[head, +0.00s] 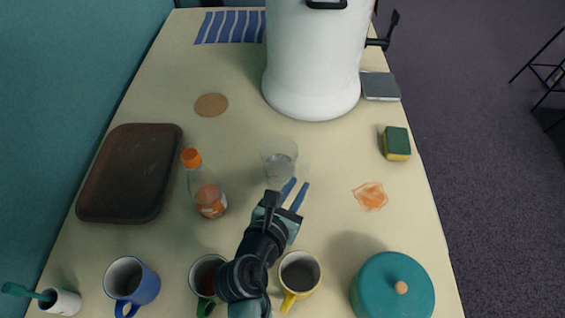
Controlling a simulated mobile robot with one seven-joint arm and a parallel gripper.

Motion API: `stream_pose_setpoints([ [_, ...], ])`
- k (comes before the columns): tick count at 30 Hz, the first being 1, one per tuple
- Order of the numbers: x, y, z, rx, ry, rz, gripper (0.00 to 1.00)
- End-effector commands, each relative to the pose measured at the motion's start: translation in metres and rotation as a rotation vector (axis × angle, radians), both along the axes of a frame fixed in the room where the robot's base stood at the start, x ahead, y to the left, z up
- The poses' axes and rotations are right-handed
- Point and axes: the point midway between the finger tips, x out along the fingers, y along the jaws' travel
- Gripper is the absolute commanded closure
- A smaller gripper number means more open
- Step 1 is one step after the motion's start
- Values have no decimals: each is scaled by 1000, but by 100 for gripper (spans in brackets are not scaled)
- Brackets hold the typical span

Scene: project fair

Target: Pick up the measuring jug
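The measuring jug looks to be the clear, see-through vessel (279,158) standing upright near the middle of the table in the head view. Its markings and handle are too faint to make out. My gripper (298,184) is at the jug's near side, slightly to its right. Its two blue fingers point toward the jug with a gap between them, and nothing shows between them. I cannot tell whether a finger touches the jug.
A bottle with an orange cap (206,190) stands left of the jug. A large white pot (314,65) stands behind it. Blue (146,285), green (194,280) and yellow (315,281) mugs line the near side, beside a teal lidded pot (372,290).

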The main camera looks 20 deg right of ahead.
Motion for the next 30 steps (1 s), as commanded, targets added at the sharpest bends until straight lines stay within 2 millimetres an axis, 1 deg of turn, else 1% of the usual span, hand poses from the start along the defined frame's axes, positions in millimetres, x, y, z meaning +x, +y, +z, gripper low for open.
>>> stream_pose_setpoints([
  [1, 7, -6, -3, 0, -1, -2, 80],
  [3, 13, -11, -6, 2, -1, -2, 80],
  [11, 27, -22, -13, 3, -2, -2, 80],
  [19, 54, -42, -27, 3, -2, -2, 80],
  [23, 59, -46, -30, 4, -3, -1, 80],
  [29, 59, -46, -30, 4, -3, 0, 80],
  [30, 59, -46, -30, 4, -3, 0, 84],
])
